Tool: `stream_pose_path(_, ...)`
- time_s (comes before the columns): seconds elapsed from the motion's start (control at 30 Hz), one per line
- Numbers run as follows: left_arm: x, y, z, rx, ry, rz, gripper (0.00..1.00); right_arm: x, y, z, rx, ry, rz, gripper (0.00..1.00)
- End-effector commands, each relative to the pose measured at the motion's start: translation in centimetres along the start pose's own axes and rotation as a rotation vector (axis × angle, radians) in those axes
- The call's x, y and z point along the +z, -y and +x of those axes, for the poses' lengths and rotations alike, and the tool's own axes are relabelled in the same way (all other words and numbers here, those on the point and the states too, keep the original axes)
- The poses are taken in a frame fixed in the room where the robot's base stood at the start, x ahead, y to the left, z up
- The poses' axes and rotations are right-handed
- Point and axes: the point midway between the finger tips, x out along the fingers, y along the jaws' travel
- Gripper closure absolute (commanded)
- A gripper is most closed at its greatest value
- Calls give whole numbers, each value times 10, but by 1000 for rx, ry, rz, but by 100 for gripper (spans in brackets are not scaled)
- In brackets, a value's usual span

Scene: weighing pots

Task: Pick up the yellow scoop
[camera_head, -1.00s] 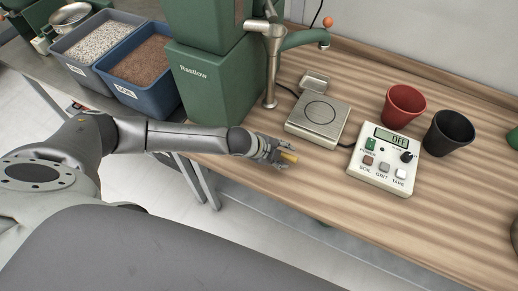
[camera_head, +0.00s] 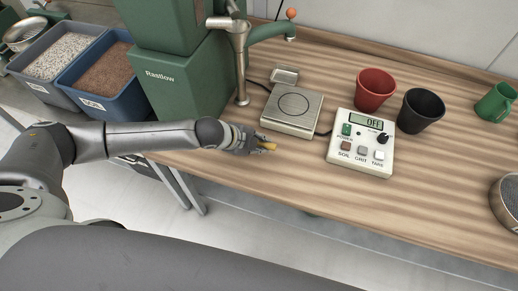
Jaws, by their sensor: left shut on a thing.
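The yellow scoop (camera_head: 269,147) shows as a small yellow piece at the tips of my left gripper (camera_head: 262,149). My left gripper is shut on it, low over the front part of the wooden bench, left of the control box and in front of the scale. Most of the scoop is hidden by the fingers. I cannot tell whether the scoop touches the bench. My right gripper is not in view.
A scale (camera_head: 292,109) and a control box (camera_head: 361,146) reading OFF stand on the bench (camera_head: 420,200). A tap (camera_head: 240,60) and a blue bin (camera_head: 100,85) are left.

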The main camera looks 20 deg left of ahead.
Motion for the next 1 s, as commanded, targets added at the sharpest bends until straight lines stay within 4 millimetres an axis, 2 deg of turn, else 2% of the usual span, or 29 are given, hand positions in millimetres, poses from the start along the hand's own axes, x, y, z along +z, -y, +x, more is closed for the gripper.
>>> stream_pose_path(0.03, 9, 1, -16, 0, 10, 2, 100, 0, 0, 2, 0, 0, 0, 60)
stream_pose_path(0.2, 20, 10, -68, 0, 11, 2, 100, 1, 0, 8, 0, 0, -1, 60)
stream_pose_path(0.5, 53, 0, -123, 4, 11, -1, 100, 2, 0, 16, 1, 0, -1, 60)
stream_pose_path(0.7, 64, -2, -143, 3, 8, -1, 100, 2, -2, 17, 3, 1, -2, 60)
stream_pose_path(1.0, 68, -3, -150, 2, 6, 0, 100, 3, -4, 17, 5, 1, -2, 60)
